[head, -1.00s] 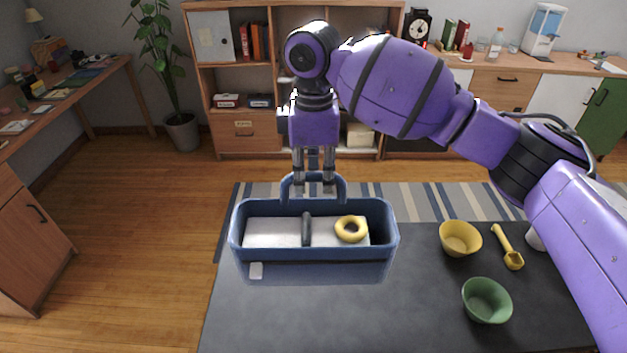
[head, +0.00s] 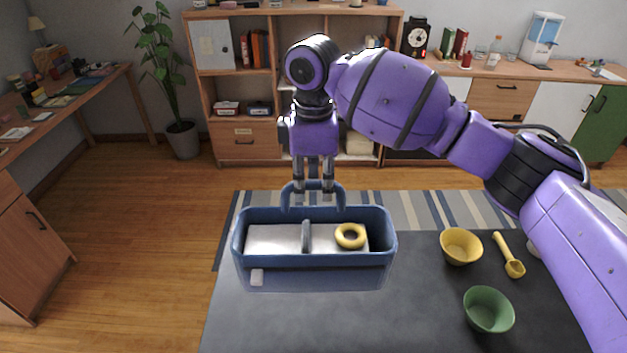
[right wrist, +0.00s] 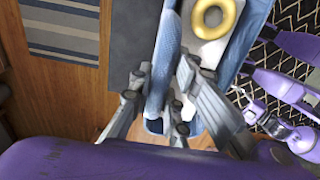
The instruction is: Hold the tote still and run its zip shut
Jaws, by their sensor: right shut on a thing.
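The blue tote (head: 380,260) is long and open-topped and stands at the left of the dark table. Inside are a pale flat surface (head: 270,238) and a yellow ring (head: 350,236). A grey upright piece (head: 306,237) crosses its middle; I cannot tell what it is. A small pale tab (head: 257,277) shows low on the near side, perhaps the zip pull. My left gripper is not in view.
A yellow bowl (head: 460,247), a yellow scoop (head: 508,256) and a green bowl (head: 488,310) are on the right of the dark table (head: 300,325). The tabletop in front of the tote is clear. A striped rug (head: 400,208) lies beyond.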

